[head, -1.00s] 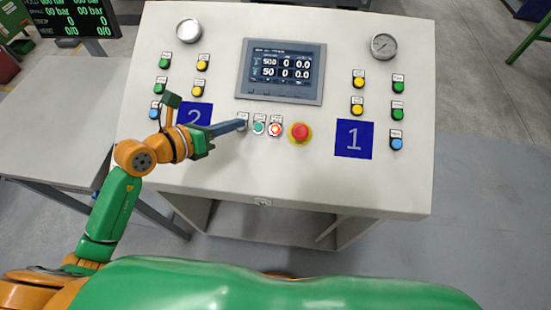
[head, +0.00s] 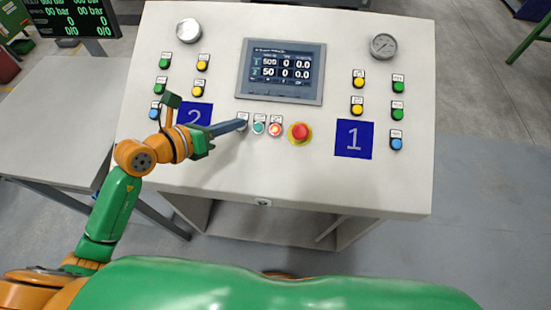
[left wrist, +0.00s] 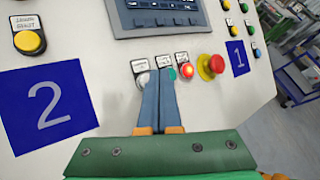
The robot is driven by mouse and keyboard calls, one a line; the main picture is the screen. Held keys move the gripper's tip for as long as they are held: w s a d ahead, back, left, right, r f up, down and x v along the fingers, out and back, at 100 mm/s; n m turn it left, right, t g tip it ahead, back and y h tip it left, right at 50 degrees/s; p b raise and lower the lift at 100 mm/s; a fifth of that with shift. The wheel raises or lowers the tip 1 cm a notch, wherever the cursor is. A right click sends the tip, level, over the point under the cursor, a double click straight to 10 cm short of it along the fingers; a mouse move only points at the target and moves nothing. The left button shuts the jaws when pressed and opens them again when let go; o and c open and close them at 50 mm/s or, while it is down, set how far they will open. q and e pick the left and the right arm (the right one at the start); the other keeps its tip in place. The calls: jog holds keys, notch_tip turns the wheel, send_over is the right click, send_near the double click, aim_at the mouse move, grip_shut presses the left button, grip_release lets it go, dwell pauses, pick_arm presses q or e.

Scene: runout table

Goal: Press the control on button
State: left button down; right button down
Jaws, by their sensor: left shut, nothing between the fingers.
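The control panel (head: 225,170) carries a short row of small buttons below its screen. At the left end is a pale button (left wrist: 142,80), then a green button (head: 259,128), then a red lit button (head: 275,130). Their labels are too small to read, so I cannot tell which is control on. My left gripper (head: 243,124) is shut and empty, its fingertips at the left end of the row. In the left wrist view its fingers (left wrist: 159,72) lie between the pale button and the green one; contact cannot be told. My right gripper is not in view.
A red emergency stop (head: 300,132) on a yellow base stands right of the row. The screen (head: 282,71) is above it. Yellow, green and blue buttons flank blue plates marked 2 (left wrist: 47,105) and 1 (head: 354,139). A grey table (head: 55,130) stands at the left.

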pick_arm(q)
jog(key=shift+f, duration=0.1)
jog(key=shift+w+f+b, duration=0.2)
jog(key=shift+f+b, duration=0.1)
jog(key=shift+b, duration=0.05)
jog(key=shift+w+f+b, duration=0.15)
jog(key=shift+f+b, duration=0.25)
jog(key=shift+f, duration=0.05)
dwell(0.5)
jog(key=shift+s+r+p, duration=0.2)
jog(key=shift+r+p, duration=0.55)
jog(key=shift+p, duration=0.15)
jog(key=shift+s+r, duration=0.1)
jog(key=shift+r, duration=0.1)
jog(key=shift+s+f, duration=0.1)
